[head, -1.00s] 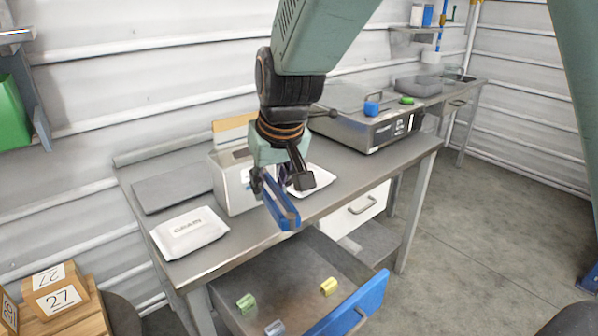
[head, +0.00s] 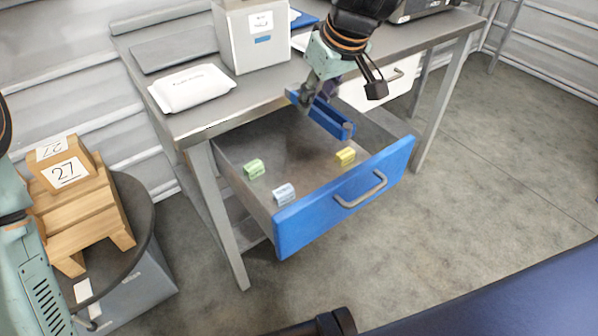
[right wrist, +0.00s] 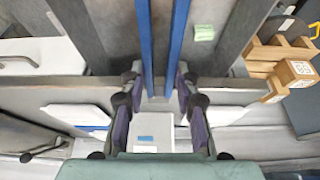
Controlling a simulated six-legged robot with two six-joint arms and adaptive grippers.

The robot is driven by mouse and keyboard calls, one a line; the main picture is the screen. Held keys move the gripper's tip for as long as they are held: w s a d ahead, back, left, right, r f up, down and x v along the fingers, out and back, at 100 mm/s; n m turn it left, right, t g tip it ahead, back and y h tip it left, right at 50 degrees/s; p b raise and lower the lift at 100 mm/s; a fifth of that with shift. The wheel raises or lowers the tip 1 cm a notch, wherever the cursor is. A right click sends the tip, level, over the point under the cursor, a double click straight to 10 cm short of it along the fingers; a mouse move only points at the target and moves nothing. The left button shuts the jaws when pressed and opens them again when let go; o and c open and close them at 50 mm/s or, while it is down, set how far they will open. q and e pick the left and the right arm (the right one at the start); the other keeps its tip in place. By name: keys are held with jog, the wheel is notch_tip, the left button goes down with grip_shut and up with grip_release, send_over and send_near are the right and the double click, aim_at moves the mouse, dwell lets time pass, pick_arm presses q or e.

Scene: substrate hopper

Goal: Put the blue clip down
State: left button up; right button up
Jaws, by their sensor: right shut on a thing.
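The blue clip (head: 328,118) is a long, narrow blue piece. My right gripper (head: 312,98) is shut on it near one end. The clip is over the back part of the open drawer (head: 235,150), close to the table's front edge; I cannot tell its exact height. In the right wrist view the clip shows as two long blue bars (right wrist: 145,45) between the fingers (right wrist: 160,95). Of my left arm only a link shows at the left edge; its gripper is out of view.
Inside the drawer lie a green piece (head: 254,168), a pale blue-white piece (head: 284,194) and a yellow piece (head: 345,156). The drawer has a blue front (head: 320,220). The table (head: 215,112) holds a white packet (head: 190,88) and a grey box (head: 252,40). Wooden blocks (head: 80,190) stand left.

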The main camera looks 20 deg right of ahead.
notch_tip(320, 180, down, 14)
jog(key=b, duration=0.7)
jog(key=shift+f, duration=0.15)
jog(key=w, duration=0.1)
jog(key=w+a, duration=0.1)
jog(key=w, duration=0.1)
jog(key=shift+a, duration=0.1)
jog(key=shift+w+a+f+b, duration=0.1)
jog(key=shift+w+f+b, duration=0.3)
jog(key=shift+f, duration=0.1)
jog(key=shift+f+b, duration=0.5)
jog(key=shift+f, duration=0.15)
